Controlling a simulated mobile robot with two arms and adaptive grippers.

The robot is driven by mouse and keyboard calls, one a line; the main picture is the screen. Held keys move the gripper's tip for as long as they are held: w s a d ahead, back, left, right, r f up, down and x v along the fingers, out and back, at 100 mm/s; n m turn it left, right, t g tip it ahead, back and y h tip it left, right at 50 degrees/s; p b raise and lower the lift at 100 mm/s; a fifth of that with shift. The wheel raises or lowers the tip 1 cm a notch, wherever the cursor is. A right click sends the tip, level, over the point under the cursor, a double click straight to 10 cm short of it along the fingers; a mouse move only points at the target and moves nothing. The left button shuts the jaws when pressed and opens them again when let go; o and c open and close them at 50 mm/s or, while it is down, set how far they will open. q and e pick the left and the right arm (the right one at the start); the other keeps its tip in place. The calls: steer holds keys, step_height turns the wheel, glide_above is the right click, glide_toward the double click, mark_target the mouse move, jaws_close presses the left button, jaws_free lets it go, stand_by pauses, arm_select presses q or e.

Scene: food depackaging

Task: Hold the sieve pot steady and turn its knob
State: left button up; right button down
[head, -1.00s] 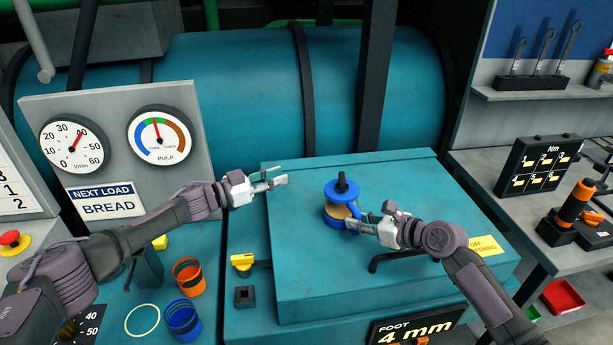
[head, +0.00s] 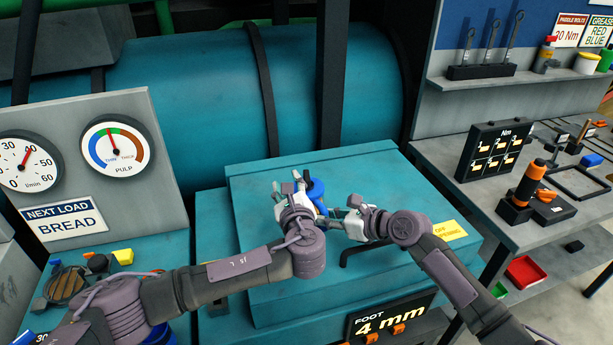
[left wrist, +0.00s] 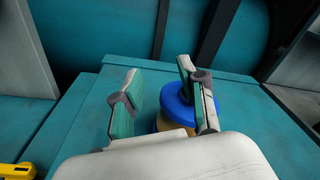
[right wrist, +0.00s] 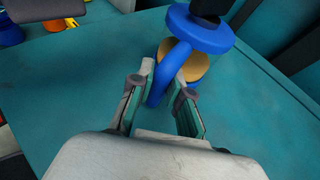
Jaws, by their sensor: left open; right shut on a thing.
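The sieve pot (head: 317,189) stands on the teal box top, with a blue top and a tan body. In the head view my left gripper partly hides it. The right wrist view shows its blue disc (right wrist: 200,30), dark knob (right wrist: 210,7) and blue loop handle (right wrist: 171,70). My right gripper (right wrist: 162,82) is shut on that handle, low at the pot's side. My left gripper (head: 287,180) is open beside the pot. In the left wrist view the pot (left wrist: 175,108) lies beyond the fingers, partly behind the right-hand one. The knob is not clear there.
The teal box (head: 370,170) has clear top around the pot. A black bar handle (head: 352,250) lies near its front edge. A gauge panel (head: 100,155) stands at left. A workbench (head: 480,210) with a torque driver (head: 525,190) is at right.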

mark_target(306, 175)
arm_select(q)
steer(key=s+d+f+m+t+h, duration=0.1)
steer(key=s+d+m+h, duration=0.1)
steer(key=s+d+m, duration=0.4)
steer(key=shift+m, duration=0.4)
steer(key=w, duration=0.3)
steer(key=w+a, duration=0.1)
steer(key=w, duration=0.3)
steer(key=w+a, duration=0.1)
steer(key=w, duration=0.3)
jaws_close()
